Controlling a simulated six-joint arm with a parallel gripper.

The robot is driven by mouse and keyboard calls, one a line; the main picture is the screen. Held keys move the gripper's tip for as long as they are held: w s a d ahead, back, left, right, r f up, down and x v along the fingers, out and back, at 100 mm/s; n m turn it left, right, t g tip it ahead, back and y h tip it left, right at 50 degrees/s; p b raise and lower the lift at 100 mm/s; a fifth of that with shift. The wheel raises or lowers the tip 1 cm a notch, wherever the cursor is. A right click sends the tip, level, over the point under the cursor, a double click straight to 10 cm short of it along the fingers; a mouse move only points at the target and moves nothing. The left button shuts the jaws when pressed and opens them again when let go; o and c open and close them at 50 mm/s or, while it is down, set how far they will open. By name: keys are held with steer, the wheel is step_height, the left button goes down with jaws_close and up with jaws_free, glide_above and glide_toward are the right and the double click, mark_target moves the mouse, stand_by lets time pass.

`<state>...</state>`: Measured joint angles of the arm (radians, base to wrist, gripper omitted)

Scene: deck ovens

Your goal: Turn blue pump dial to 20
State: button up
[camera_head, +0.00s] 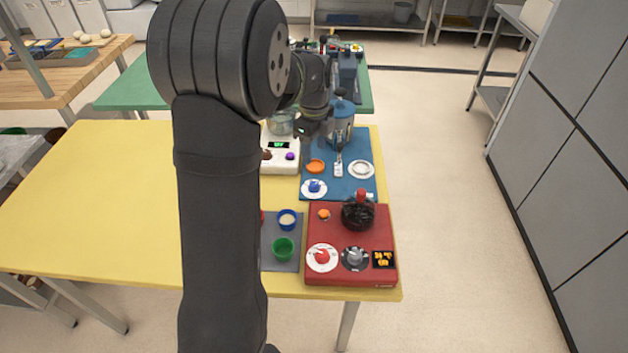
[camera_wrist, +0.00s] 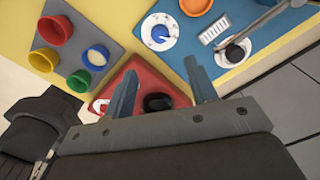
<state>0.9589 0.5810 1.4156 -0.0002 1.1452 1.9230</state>
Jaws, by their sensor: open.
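The blue pump dial (camera_head: 314,187) is a blue knob on a round white face, at the near left corner of a blue board (camera_head: 330,191). It also shows in the wrist view (camera_wrist: 160,33), near the top middle. Its scale marks and number are too small to read. My gripper (camera_wrist: 163,88) is open, with nothing between its two blue-grey fingers. In the wrist view the dial lies beyond the fingertips, apart from them and between their directions. In the head view my wrist is over the far part of the board, and the fingers cannot be made out clearly.
A blue jug (camera_head: 342,118), an orange piece (camera_head: 315,166) and a white ring (camera_head: 361,169) are on the blue board. A red panel (camera_head: 335,279) with knobs and a black pot (camera_head: 358,212) is nearer. Several coloured cups stand on a grey tray (camera_wrist: 113,42). The yellow table's left is clear.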

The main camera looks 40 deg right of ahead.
mark_target(314, 184)
step_height(314, 184, down, 13)
steer(key=shift+r, duration=0.2)
steer(key=c, duration=1)
